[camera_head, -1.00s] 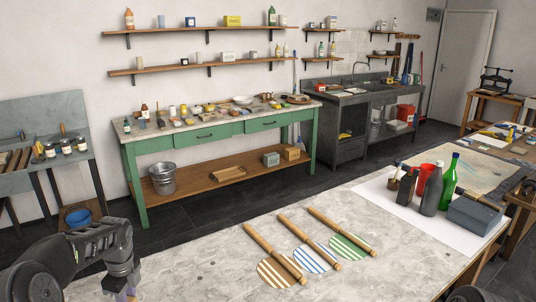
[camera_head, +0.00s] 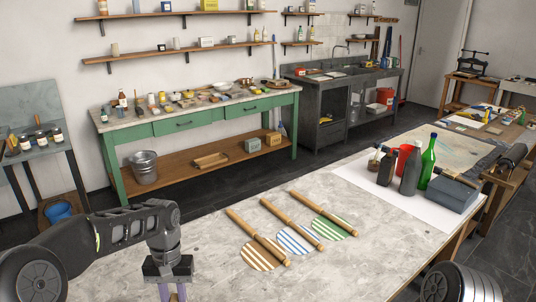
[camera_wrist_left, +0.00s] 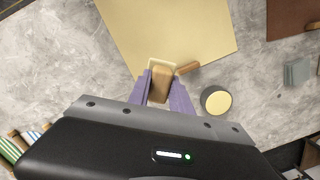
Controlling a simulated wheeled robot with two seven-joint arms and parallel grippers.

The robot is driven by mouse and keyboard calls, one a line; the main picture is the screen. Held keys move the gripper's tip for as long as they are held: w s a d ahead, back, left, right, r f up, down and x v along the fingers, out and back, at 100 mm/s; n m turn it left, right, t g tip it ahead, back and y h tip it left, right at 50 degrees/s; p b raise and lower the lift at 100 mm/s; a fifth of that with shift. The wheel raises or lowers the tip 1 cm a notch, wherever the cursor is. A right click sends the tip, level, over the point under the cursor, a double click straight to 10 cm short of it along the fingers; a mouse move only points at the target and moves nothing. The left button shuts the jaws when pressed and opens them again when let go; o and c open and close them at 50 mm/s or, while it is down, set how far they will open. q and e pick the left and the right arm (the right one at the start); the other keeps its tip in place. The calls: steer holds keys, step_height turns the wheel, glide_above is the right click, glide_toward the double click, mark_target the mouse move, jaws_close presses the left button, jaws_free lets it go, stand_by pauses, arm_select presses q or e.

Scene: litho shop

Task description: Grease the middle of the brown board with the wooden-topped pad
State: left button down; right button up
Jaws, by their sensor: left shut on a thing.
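My left gripper (camera_wrist_left: 161,88) is shut on the wooden-topped pad (camera_wrist_left: 160,84), a wooden block whose pale base shows beyond the fingers. In the head view, the left gripper (camera_head: 173,292) points down at the bottom edge, and the pad is out of sight there. In the left wrist view, a pale tan sheet or board (camera_wrist_left: 185,28) lies just beyond the pad; I cannot tell whether the pad touches it. A darker brown board (camera_wrist_left: 293,18) is partly cut off at the top right. My right gripper is not in view.
A round tin with a cream filling (camera_wrist_left: 216,101), a small wooden piece (camera_wrist_left: 188,68) and a grey block (camera_wrist_left: 297,72) lie nearby. Striped discs (camera_head: 296,240) with wooden rods lie on the grey table (camera_head: 210,255). Bottles (camera_head: 428,165) stand on white paper at the right.

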arm_select(q)
steer(key=d, duration=0.1)
steer(key=d+r+m, duration=0.1)
steer(key=d, duration=0.1)
steer(key=shift+w+d+r, duration=0.15)
steer(key=shift+d, duration=0.15)
steer(key=shift+a, duration=0.1)
